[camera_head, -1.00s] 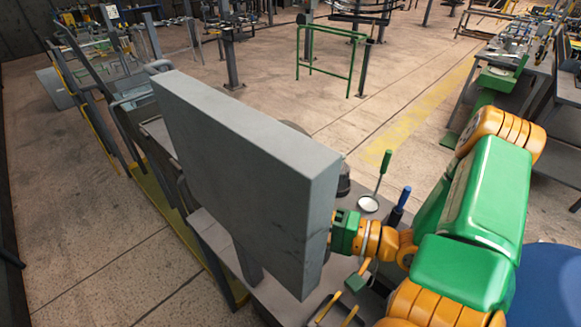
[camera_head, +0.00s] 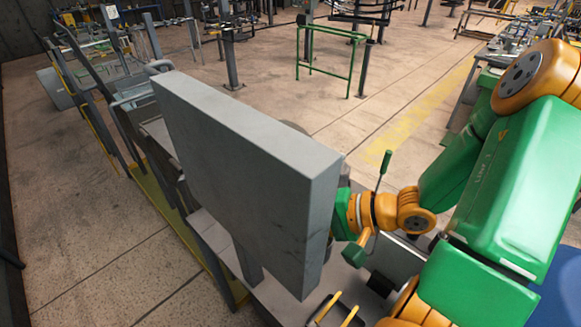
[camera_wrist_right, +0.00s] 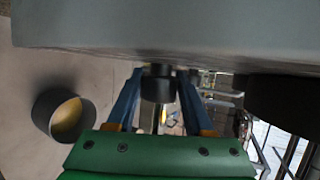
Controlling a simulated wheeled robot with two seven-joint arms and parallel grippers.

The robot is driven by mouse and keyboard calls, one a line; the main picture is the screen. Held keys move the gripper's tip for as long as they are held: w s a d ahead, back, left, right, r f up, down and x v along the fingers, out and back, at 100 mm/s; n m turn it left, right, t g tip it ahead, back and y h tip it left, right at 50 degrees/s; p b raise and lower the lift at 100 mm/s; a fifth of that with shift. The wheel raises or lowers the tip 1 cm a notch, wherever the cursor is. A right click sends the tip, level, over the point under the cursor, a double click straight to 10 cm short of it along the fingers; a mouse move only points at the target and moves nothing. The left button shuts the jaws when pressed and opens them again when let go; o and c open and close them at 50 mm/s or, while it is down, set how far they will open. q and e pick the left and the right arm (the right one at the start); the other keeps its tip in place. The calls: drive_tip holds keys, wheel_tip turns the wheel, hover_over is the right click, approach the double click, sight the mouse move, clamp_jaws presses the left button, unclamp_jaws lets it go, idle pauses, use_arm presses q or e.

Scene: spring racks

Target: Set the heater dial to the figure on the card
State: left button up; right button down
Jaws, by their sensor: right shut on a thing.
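A large grey box (camera_head: 240,170) stands on a post in the head view, its face away from me hidden. My right gripper (camera_wrist_right: 158,78) is at that hidden side, with its fingertips behind the box in the head view. In the right wrist view its blue fingers are shut on a dark round knob (camera_wrist_right: 158,90), which sits just below a grey panel (camera_wrist_right: 170,27). The knob's markings and pointer cannot be read. I see no card or figure. My left gripper is not in view.
A dark cup-like cylinder (camera_wrist_right: 65,115) is left of the fingers, and a larger dark round part (camera_wrist_right: 285,103) is to the right. A grey bench (camera_head: 270,295) lies under the box.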

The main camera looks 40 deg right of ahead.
drive_tip(key=shift+g, duration=0.8)
drive_tip(key=shift+c, duration=1.4)
unclamp_jaws()
drive_tip(key=shift+s+d+r, duration=0.2)
drive_tip(key=shift+s+d, duration=0.05)
drive_tip(key=s+d, duration=0.6)
drive_tip(key=s, duration=0.4)
drive_tip(key=shift+s+d, duration=0.25)
